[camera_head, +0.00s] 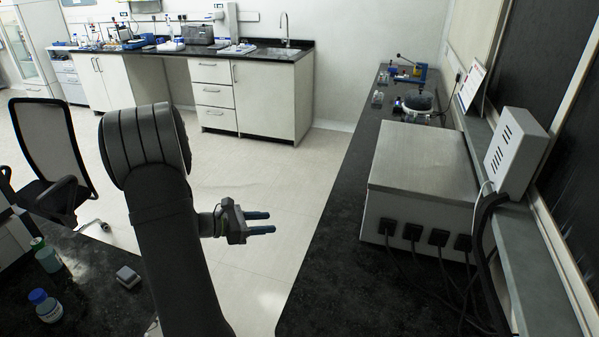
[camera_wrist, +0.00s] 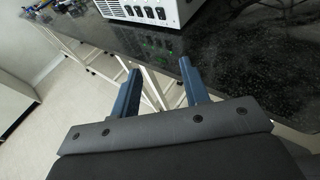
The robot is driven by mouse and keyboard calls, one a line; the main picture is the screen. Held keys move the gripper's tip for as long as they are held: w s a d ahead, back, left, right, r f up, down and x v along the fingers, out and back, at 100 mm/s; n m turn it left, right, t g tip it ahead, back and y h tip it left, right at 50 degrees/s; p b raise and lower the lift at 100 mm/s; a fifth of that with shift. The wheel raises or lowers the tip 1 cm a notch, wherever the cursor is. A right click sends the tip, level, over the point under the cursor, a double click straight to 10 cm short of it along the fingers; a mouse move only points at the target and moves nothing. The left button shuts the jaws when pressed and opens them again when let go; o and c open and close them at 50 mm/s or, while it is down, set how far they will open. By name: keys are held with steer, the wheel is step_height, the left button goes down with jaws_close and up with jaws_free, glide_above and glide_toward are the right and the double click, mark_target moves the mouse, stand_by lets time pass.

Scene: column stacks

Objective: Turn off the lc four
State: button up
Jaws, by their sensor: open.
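A large pale metal box (camera_head: 425,162) stands on the dark right-hand bench, with several black plugs and cables along its near face. No label reading "lc four" is legible, so I cannot tell which unit it is. The wrist view shows a white box (camera_wrist: 187,8) at the top with several black sockets or plugs on its face. My gripper (camera_head: 268,222) is over the floor gap left of the box, apart from it. Its two blue fingers are spread and empty, and they also show in the wrist view (camera_wrist: 160,72).
The right bench (camera_head: 335,225) has a dark top with bare space left of the box. A white wall box (camera_head: 515,150) is at right. A chair (camera_head: 45,150) and bottles (camera_head: 44,304) are at left.

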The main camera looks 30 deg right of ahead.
steer(key=shift+d, duration=0.2)
steer(key=c, duration=0.4)
steer(key=shift+d+f+m, duration=0.1)
steer(key=shift+d+m, duration=0.3)
steer(key=shift+m, duration=0.4)
steer(key=shift+c, duration=1.4)
steer(key=d+m+y, duration=0.1)
steer(key=d+m, duration=0.2)
steer(key=m, duration=0.1)
steer(key=d+m+g+y, duration=0.1)
steer(key=d+m+y, duration=0.1)
steer(key=m, duration=0.3)
steer(key=d+f+m+y, duration=0.1)
steer(key=d+m, duration=0.3)
steer(key=d, duration=0.1)
steer(key=shift+w+m+y, duration=0.35)
steer(key=shift+m+y, duration=0.05)
jaws_close()
steer(key=w+d+r+m+t+y, duration=0.1)
steer(key=d+r+m+y, duration=0.1)
steer(key=d+m, duration=0.7)
steer(key=shift+d+r+m, duration=0.15)
steer(key=shift+d+m, duration=0.15)
steer(key=shift+m, duration=1.2)
